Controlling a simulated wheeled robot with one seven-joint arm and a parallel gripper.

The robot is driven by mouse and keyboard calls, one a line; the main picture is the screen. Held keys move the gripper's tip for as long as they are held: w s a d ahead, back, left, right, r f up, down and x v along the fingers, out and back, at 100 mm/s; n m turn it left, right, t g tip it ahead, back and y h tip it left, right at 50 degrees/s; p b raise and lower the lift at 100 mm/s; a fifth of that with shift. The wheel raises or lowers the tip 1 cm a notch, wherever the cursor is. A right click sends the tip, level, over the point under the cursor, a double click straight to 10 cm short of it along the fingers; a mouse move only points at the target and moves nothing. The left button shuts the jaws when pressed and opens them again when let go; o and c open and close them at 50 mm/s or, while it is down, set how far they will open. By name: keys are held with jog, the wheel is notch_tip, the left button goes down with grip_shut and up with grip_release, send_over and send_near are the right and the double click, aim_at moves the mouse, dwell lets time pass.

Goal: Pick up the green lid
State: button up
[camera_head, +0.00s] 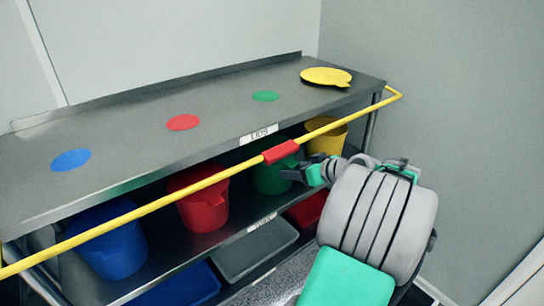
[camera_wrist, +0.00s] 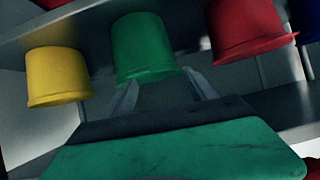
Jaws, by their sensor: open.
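On the middle shelf, the green bucket (camera_head: 271,178) stands partly behind my gripper (camera_head: 301,168). The wrist view shows the green bucket (camera_wrist: 143,45) upside down, its rim toward the bottom of the picture. I cannot make out a separate green lid; whether one sits on the bucket is unclear. A flat green disc (camera_head: 265,96) without a visible tab lies on the tabletop and looks like a mark. My gripper's two fingers (camera_wrist: 160,78) are apart and empty, pointing at the green bucket's rim side.
A yellow lid (camera_head: 326,76) with a tab lies on the tabletop (camera_head: 215,97). A yellow rail (camera_head: 150,208) with a red sleeve (camera_head: 281,152) crosses before the shelf. Yellow (camera_head: 327,139), red (camera_head: 203,208) and blue (camera_head: 116,245) buckets flank the green one. A wall (camera_head: 450,120) stands at right.

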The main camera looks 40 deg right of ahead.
aim_at(291, 162)
jog(key=s+d+t, duration=0.1)
jog(key=s+d, duration=0.1)
jog(key=d, duration=0.2)
jog(key=x, duration=0.7)
jog(key=shift+w+d+r+p, duration=0.1)
jog(key=shift+w+r+p, duration=0.05)
jog(key=shift+w+p, duration=0.25)
jog(key=shift+c, duration=0.4)
grip_shut()
